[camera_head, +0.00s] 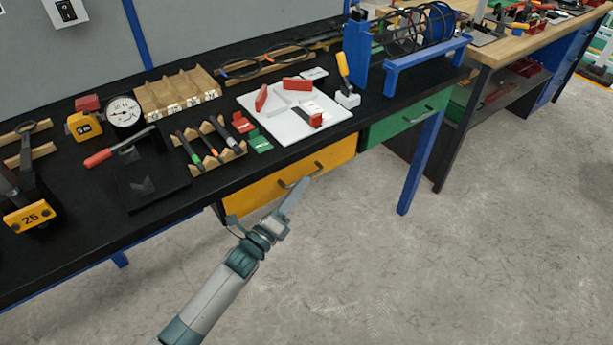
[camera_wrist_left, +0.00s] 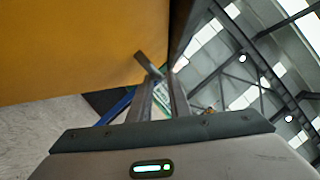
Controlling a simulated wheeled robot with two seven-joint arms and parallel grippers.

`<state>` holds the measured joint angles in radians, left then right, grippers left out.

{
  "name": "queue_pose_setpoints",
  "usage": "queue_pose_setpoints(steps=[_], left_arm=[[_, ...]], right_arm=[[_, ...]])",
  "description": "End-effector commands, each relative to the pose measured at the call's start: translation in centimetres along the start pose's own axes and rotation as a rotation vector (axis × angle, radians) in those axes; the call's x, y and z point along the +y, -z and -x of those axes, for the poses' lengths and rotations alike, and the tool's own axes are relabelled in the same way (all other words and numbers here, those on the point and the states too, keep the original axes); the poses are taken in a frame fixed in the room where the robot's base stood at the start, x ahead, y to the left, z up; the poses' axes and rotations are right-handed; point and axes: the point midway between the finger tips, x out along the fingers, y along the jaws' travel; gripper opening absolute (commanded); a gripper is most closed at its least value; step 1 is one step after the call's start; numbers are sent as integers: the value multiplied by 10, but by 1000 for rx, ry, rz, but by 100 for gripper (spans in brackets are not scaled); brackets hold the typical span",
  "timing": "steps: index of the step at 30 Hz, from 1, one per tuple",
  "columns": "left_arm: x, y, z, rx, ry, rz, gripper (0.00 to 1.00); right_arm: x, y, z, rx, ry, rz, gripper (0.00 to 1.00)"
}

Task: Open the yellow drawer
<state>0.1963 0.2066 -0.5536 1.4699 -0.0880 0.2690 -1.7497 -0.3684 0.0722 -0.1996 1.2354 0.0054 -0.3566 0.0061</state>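The yellow drawer (camera_head: 262,190) sits under the black bench top, and its front looks flush with the bench. Its grey bar handle (camera_head: 300,177) is at the middle of the front. My left gripper (camera_head: 303,184) reaches up from below, with its tips at or very near the handle. In the left wrist view the drawer front (camera_wrist_left: 75,45) fills the upper left, and the handle (camera_wrist_left: 149,65) lies at the fingertips. The two fingers (camera_wrist_left: 161,78) are parted with a gap between them. Contact with the handle cannot be told. My right gripper is out of view.
A green drawer (camera_head: 405,120) is right of the yellow one, near a blue bench leg (camera_head: 420,165). Above, the bench carries a white board (camera_head: 290,128) with red pieces and a marker rack (camera_head: 208,150). The grey floor (camera_head: 400,280) in front is clear.

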Motion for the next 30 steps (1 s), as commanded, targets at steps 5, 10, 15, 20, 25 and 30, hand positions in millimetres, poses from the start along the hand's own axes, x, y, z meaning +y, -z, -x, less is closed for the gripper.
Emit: queue_pose_setpoints(steps=[5, 10, 15, 20, 25, 30], left_arm=[[0, -1, -24, -1, 0, 0, 17], [0, 0, -34, 0, 0, 0, 17], [0, 0, -36, 0, 0, 0, 17], [0, 0, -35, 0, 0, 0, 17], [0, 0, -35, 0, 0, 0, 0], [0, 0, -35, 0, 0, 0, 0]], right_arm=[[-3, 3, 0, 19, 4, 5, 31], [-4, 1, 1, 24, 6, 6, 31], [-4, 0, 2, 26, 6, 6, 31], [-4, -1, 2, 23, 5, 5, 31], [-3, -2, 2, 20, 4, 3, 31], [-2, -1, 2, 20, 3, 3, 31]])
